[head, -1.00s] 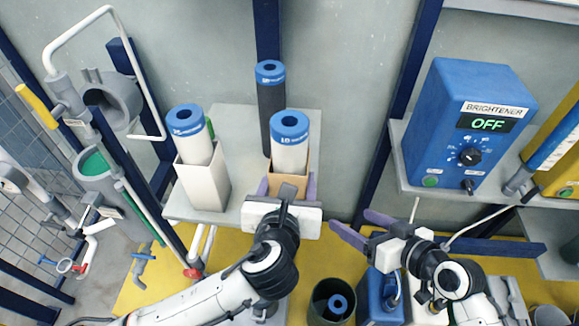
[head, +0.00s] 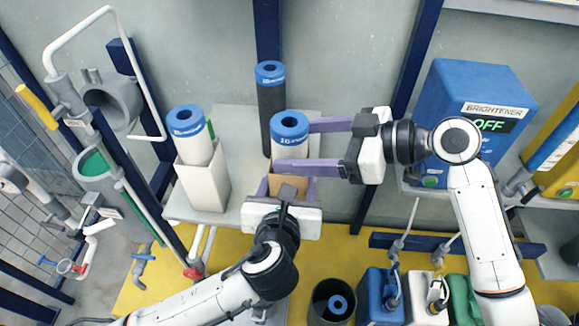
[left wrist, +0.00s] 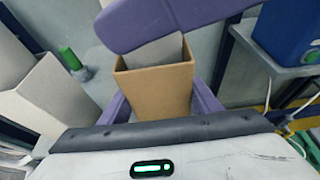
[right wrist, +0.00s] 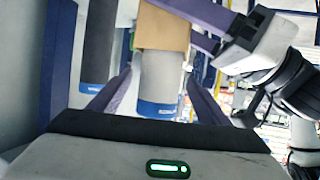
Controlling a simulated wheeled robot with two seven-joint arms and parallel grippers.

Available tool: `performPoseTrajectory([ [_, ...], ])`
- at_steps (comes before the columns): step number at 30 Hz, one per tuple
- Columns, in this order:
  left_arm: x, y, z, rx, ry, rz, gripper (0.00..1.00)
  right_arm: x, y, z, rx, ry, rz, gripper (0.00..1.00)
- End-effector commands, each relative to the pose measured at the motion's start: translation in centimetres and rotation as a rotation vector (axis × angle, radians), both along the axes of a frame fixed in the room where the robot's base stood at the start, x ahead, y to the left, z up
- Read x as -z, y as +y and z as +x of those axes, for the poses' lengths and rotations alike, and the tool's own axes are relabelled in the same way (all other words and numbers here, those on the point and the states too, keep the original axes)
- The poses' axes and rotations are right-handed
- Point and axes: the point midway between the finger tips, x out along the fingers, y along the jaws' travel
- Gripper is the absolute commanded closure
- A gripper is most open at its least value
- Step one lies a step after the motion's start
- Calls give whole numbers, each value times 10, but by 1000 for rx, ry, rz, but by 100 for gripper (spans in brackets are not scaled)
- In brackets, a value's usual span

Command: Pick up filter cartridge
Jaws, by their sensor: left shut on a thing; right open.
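A white filter cartridge with a blue cap (head: 290,125) stands upright in an open cardboard box (head: 290,184) on the grey shelf. My left gripper (head: 284,190) is shut on the box, which shows between its purple fingers in the left wrist view (left wrist: 155,92). My right gripper (head: 295,146) is open, its purple fingers reaching in from the right at the cartridge's upper part. In the right wrist view the cartridge (right wrist: 160,82) lies between the open fingers; I see no contact. Another blue-capped white cartridge (head: 188,132) stands in a white box (head: 203,184) to the left.
A dark cartridge with a blue cap (head: 271,95) stands behind the boxed one. The blue brightener unit (head: 450,110) is on the right shelf. A dark round bin (head: 332,302) holding a blue-capped item and several coloured containers stand below.

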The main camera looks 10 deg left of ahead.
Motion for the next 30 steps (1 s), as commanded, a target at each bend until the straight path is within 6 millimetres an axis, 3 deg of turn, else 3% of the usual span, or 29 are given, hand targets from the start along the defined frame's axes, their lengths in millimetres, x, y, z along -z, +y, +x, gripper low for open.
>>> performPoseTrajectory([
  [5,0,0,0,-1,-1,0,65,4,11,3,0,0,0,30],
  [15,0,0,0,0,-1,0,65,20,52,14,1,2,1,30],
  [23,0,0,0,-1,-1,0,65,22,56,15,2,0,0,30],
  [26,0,0,0,0,-1,0,65,22,56,15,2,0,0,42],
  [30,0,0,0,0,-1,0,65,22,56,15,2,0,0,65],
])
